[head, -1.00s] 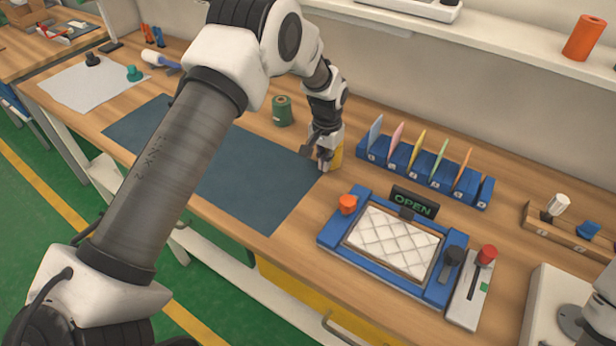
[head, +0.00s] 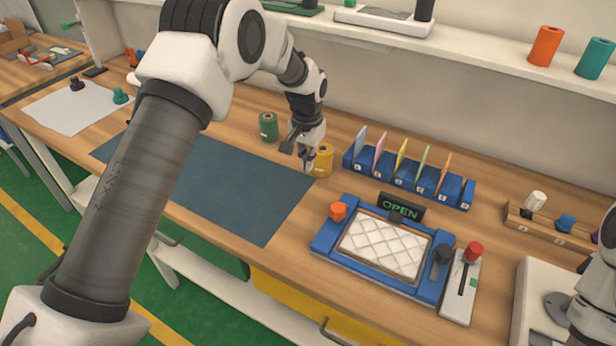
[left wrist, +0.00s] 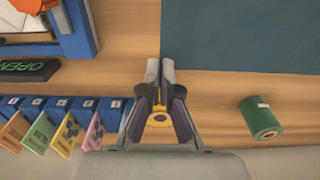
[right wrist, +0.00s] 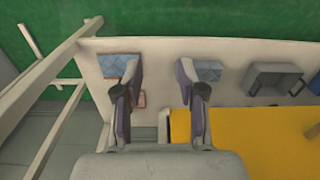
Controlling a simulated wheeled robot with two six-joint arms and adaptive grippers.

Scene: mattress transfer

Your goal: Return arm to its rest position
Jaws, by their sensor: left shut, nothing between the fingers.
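My left gripper (head: 307,165) is shut and empty, low over the wooden bench at the near left side of the yellow roll (head: 323,160). I cannot tell whether it touches the roll. In the left wrist view its fingertips (left wrist: 160,70) are close together, with the yellow roll (left wrist: 159,119) showing between the finger linkages. My right gripper (right wrist: 157,75) is open and empty in the right wrist view, over the bench's underside shelf area. Part of my right arm shows at the head view's lower right edge. A white quilted mattress (head: 384,247) lies in the blue frame (head: 330,235).
A green roll (head: 268,127) stands left of the yellow one. A blue rack (head: 465,195) with several coloured cards stands behind the frame, near an OPEN sign (head: 401,207). A dark mat (head: 235,200) lies clear on the left. A red-knobbed lever (head: 472,250) stands right of the frame.

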